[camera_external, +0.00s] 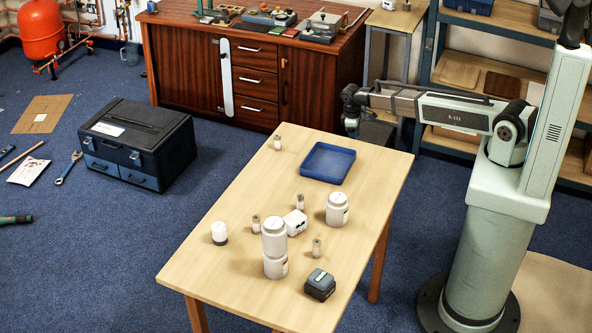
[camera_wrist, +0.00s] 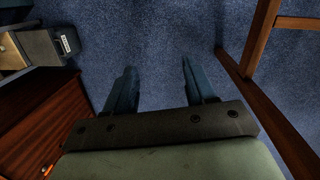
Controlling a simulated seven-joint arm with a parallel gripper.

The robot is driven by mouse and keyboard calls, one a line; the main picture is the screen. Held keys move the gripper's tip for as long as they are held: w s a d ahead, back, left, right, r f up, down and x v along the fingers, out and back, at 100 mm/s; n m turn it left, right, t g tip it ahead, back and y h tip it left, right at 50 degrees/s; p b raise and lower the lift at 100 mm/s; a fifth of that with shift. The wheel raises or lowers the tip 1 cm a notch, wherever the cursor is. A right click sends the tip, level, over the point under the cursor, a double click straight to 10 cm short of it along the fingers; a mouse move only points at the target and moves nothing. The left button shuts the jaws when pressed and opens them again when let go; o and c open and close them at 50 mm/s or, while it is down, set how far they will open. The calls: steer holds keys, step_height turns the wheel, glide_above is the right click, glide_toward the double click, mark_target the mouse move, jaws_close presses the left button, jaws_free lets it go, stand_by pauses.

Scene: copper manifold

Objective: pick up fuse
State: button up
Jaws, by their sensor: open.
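Several small grey cylinders that look like fuses stand upright on the light wooden table: one near the back left (camera_external: 277,143), one left of the stacked jars (camera_external: 256,222), one behind the white block (camera_external: 300,201) and one at the right (camera_external: 317,247). I cannot tell which is the task's fuse. My gripper (camera_external: 350,122) hangs past the table's back edge, high and well away from them. In the wrist view its two fingers (camera_wrist: 157,70) are apart, with only blue carpet between them; no fuse shows there.
On the table (camera_external: 225,202) are an empty-looking blue tray (camera_external: 327,176), stacked white jars (camera_external: 274,246), another jar (camera_external: 337,210), a white block (camera_external: 295,223), a white-topped knob (camera_external: 219,233) and a dark box (camera_external: 320,286). A wooden cabinet (camera_external: 185,70) stands behind.

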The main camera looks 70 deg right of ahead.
steer(key=w+a+r+n+t+y, duration=0.1)
steer(key=w+a+r+t, duration=0.2)
steer(key=w+a+r, duration=1.25)
steer(key=w+a+r+n+t+y, duration=0.2)
steer(key=w+a+r+n, duration=0.15)
steer(key=a+r, duration=1.35)
steer(key=n+g+h, duration=0.2)
steer(key=n+g, duration=0.2)
steer(key=n, duration=0.3)
glide_above(316, 242)
step_height(316, 242, down, 4)
steer(key=shift+m, duration=0.25)
steer(key=f, duration=0.8)
steer(key=shift+s+d, duration=0.2)
steer(key=shift+w+a+f, duration=0.15)
steer(key=shift+f, duration=2.6)
jaws_close()
